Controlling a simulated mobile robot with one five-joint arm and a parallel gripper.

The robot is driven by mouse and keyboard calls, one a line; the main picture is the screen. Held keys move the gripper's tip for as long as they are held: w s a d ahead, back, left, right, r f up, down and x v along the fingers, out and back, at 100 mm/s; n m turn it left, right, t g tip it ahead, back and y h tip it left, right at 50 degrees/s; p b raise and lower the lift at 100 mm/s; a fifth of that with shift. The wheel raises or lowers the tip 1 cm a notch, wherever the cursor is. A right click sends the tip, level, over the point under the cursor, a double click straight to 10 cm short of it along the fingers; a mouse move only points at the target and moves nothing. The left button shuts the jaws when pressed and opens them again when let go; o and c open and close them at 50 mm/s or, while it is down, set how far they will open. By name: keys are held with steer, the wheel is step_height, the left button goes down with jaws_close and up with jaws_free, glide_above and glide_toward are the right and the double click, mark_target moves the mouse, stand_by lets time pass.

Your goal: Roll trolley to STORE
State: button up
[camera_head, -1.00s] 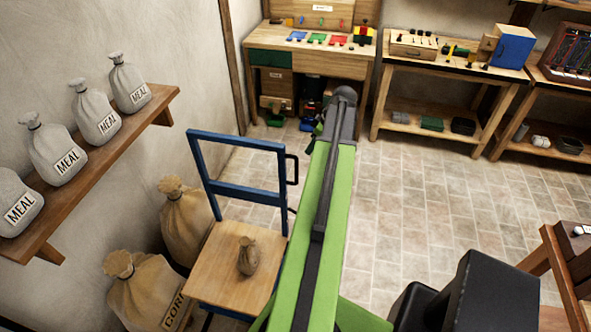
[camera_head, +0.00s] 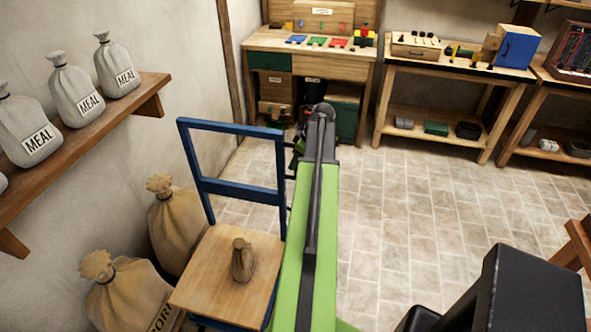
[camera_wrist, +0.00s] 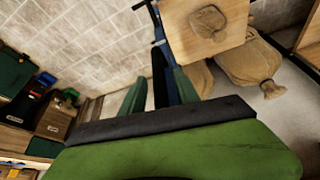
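The trolley (camera_head: 195,150) has a blue upright frame and a wooden bed with a small brown sack (camera_head: 243,260) on it. It stands left of my arm. Its bed also shows in the wrist view (camera_wrist: 185,50). My gripper is mostly hidden behind my arm in the head view (camera_head: 298,147), at the frame's right side. In the wrist view my gripper's green fingers (camera_wrist: 162,74) are apart, with a dark bar, seemingly the trolley's side handle, and a blue post showing between them. I cannot tell whether they touch it. No STORE marking is readable.
Corn sacks (camera_head: 132,295) stand close left of the trolley, below a wall shelf (camera_head: 100,130) with grey meal sacks. A workbench (camera_head: 270,42) is at the back, and another bench (camera_head: 400,70) stands to its right. Tiled floor (camera_head: 410,200) is clear right of my arm.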

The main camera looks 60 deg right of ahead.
jaws_close()
stand_by(1.4)
